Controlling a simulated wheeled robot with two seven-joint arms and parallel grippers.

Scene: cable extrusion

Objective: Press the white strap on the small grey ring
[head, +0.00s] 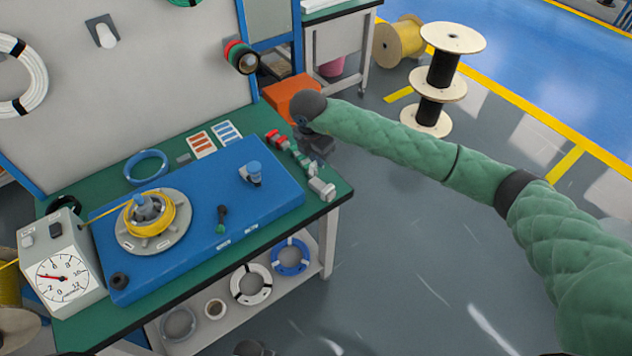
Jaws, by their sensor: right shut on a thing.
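A small grey ring (178,323) lies on the shelf under the bench, at its left end. I cannot make out a white strap on it. My right gripper (318,146) is at the bench's right end, far from this ring. It points down beside a row of small red, green and white pieces (280,140). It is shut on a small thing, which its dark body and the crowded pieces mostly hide.
A blue board (275,195) on the green bench (327,208) carries a turntable with a yellow coil (153,222). A dial box (65,275) stands left. The shelf also holds a white coil (237,284) and a blue coil (290,244).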

